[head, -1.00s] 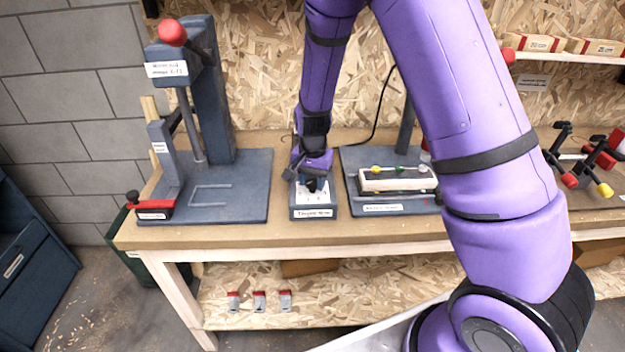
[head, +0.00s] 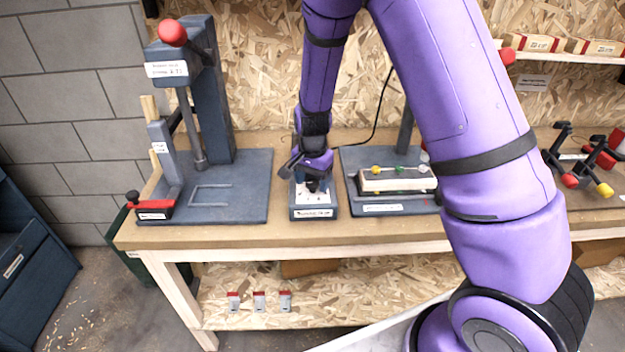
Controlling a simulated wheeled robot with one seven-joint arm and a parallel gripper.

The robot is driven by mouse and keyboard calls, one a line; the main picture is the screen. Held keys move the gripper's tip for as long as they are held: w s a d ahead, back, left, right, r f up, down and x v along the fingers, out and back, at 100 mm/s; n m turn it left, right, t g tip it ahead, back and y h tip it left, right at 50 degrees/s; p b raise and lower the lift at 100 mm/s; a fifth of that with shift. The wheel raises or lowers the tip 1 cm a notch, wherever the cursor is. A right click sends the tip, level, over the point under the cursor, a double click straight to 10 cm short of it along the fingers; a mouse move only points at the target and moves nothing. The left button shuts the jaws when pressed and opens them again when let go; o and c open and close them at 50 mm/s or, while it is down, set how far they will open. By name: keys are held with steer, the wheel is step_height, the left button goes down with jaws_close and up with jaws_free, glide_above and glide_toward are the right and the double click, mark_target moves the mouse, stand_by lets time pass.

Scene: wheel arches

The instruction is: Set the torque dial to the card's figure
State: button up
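The torque dial unit is a small grey box (head: 313,212) with a white sloped face (head: 316,199) and a label on its front, near the bench's front edge. A dark knob (head: 312,186) shows on its face. My gripper (head: 311,179) is right over the knob, pointing down. The fingers are small and partly hidden by the wrist, so I cannot tell whether they grip the knob. A white card (head: 166,69) with printed text is on the press at left; its figure is too small to read surely.
A grey press (head: 221,100) with a red-knobbed lever stands on a plate to the left. A grey fixture (head: 365,207) with a white block (head: 395,180) and coloured pins is close at right. Clamps (head: 583,160) lie far right. My arm covers the bench's right middle.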

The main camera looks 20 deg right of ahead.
mark_target(313, 182)
steer(key=shift+r, duration=0.1)
step_height(313, 182, up, 11)
steer(key=shift+f, duration=0.2)
stand_by(0.4)
stand_by(0.3)
steer(key=s+d+r+n+t+y, duration=0.1)
steer(key=s+d+r+n, duration=0.1)
steer(key=s+r, duration=0.5)
steer(key=s+d+r+n+t, duration=0.15)
steer(key=s+r, duration=0.25)
steer(key=r, duration=0.5)
steer(key=s+d+r+n+t, duration=0.1)
steer(key=s+r+n, duration=0.2)
steer(key=s, duration=0.6)
steer(key=s+d+r+n+t+h, duration=0.1)
steer(key=s+d+r+n, duration=0.1)
steer(key=s, duration=0.7)
steer(key=shift+s+d+r+n+t, duration=0.25)
steer(key=shift+r+n+t, duration=0.1)
steer(key=shift+r+n, duration=0.4)
